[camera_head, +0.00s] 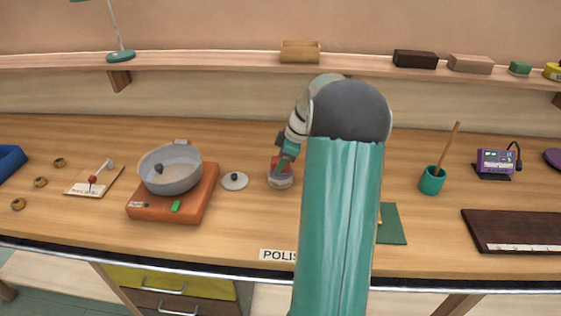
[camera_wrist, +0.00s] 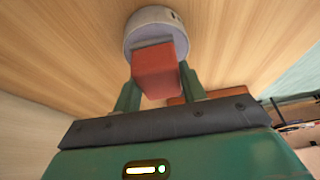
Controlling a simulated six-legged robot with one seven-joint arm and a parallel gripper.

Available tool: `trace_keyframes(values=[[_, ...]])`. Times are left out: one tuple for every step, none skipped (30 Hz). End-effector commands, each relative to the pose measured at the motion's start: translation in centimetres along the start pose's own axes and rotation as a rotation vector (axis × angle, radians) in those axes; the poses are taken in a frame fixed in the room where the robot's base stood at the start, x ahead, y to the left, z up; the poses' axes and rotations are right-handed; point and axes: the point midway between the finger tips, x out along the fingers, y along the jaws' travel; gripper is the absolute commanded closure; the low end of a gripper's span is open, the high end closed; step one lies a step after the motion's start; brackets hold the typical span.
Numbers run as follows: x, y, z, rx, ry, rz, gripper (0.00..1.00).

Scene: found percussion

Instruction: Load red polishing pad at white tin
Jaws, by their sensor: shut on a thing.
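The red polishing pad (camera_wrist: 157,74) is a red block held between the two green fingers of my gripper (camera_wrist: 158,88) in the wrist view. Its far end overlaps the grey mouth of the white tin (camera_wrist: 150,18); I cannot tell how deep it sits or whether they touch. In the head view the tin (camera_head: 280,183) stands on the bench, with the red pad (camera_head: 276,163) at its top. My gripper (camera_head: 287,152) is shut on the pad just above it. My arm covers the bench right of the tin.
A white lid (camera_head: 240,184) with a dark knob lies left of the tin. A grey pan (camera_head: 175,184) sits on an orange base (camera_head: 150,206). Right of my arm are a green mat (camera_head: 393,230), a teal cup with a stick (camera_head: 431,184) and a dark board (camera_head: 500,225).

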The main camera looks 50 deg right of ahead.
Motion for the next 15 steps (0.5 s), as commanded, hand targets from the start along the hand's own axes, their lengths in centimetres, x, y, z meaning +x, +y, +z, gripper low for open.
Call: trace_keyframes(values=[[0.0,0.0,-0.01,0.0,0.0,0.0,0.77],[0.01,0.0,-0.01,0.0,0.0,0.0,0.77],[0.03,0.0,0.0,0.0,0.0,0.0,0.77],[0.04,0.0,0.01,0.0,0.0,0.0,0.77],[0.07,0.0,0.02,0.0,0.0,0.0,0.77],[0.1,0.0,0.03,0.0,0.0,0.0,0.77],[0.13,0.0,0.04,0.0,0.0,0.0,0.77],[0.17,0.0,0.06,0.0,0.0,0.0,0.77],[0.21,0.01,0.07,0.0,0.0,0.0,0.77],[0.24,0.01,0.08,0.0,0.0,0.0,0.77],[0.27,0.01,0.1,0.0,0.0,0.0,0.77],[0.3,0.01,0.11,0.0,0.0,0.0,0.77],[0.33,0.01,0.12,0.0,0.0,0.0,0.77],[0.37,0.01,0.14,0.0,0.0,0.001,0.77],[0.4,0.01,0.15,0.0,0.0,0.001,0.77]])
